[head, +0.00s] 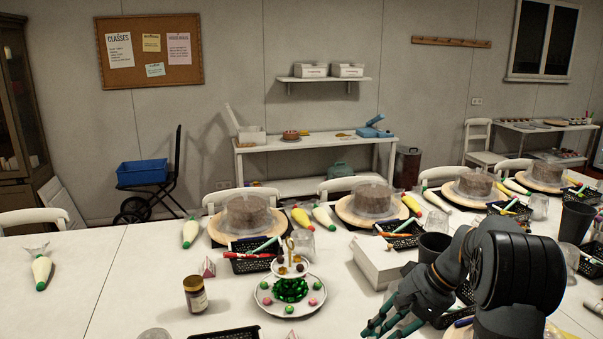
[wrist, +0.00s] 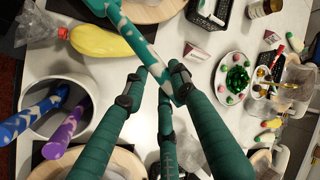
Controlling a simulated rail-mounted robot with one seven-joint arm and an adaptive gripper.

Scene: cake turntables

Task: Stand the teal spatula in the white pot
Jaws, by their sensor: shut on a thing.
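The teal spatula (wrist: 135,36), with pale markings, is between the fingertips of my gripper (wrist: 160,76) in the wrist view. My gripper is shut on it, and it lies slantwise across the picture, its upper-left end running out of frame. The white pot (wrist: 97,98) is at the left of the wrist view, apart from the held spatula. A blue patterned utensil (wrist: 28,120) and a purple one (wrist: 65,130) stick out of it. In the head view my gripper (head: 388,322) is low at the right; the pot is not seen there, and I cannot separate spatula from fingers.
A yellow piping bag (wrist: 100,42) lies beside the pot. A tiered sweets stand (head: 290,298), a white box (head: 377,264), a jar (head: 195,296) and black baskets (head: 252,263) crowd the table. Cakes on turntables (head: 247,214) line its far side. The table's left part is mostly clear.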

